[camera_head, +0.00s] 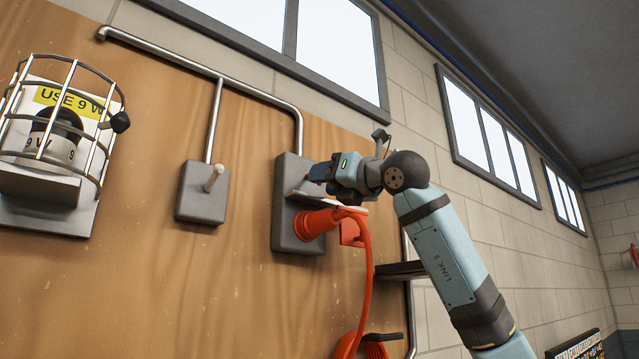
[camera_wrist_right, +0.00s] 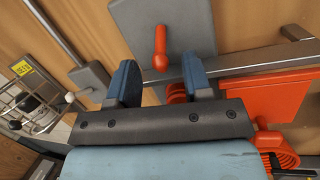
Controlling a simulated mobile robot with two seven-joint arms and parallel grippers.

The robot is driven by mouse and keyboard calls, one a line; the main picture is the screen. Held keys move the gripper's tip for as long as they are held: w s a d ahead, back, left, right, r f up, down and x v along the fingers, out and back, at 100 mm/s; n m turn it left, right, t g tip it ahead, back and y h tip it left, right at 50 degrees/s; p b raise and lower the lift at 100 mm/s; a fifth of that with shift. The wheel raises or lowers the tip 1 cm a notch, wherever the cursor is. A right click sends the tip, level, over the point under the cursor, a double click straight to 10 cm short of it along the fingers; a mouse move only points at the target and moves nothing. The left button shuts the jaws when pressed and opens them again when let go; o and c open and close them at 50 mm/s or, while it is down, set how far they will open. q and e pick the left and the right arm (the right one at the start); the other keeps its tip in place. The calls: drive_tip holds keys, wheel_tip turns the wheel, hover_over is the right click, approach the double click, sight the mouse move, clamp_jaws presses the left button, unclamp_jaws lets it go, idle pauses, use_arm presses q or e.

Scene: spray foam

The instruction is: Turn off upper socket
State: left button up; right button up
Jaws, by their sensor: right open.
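The socket is a tall grey box (camera_head: 284,225) on the wooden wall panel, with a large orange plug (camera_head: 318,222) and cable in its lower part. My right gripper (camera_head: 318,175) is in front of the box's upper part, above the plug, and hides the switch in the head view. In the right wrist view the grey plate (camera_wrist_right: 195,28) carries a red lever (camera_wrist_right: 160,48). My right gripper (camera_wrist_right: 160,82) is open there, its two blue fingers on either side of and short of the lever. The space between them looks empty. My left gripper is not in view.
A smaller grey switch box (camera_head: 203,192) with a pale lever is to the left. A metal conduit (camera_head: 218,90) runs above. An orange part (camera_head: 352,232) and hanging orange cable (camera_head: 367,285) are right of and below the gripper.

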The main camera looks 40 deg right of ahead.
drive_tip(key=b+v, duration=0.2)
drive_tip(key=v, duration=0.9)
drive_tip(key=shift+s, duration=0.3)
drive_tip(key=shift+d+f, duration=0.15)
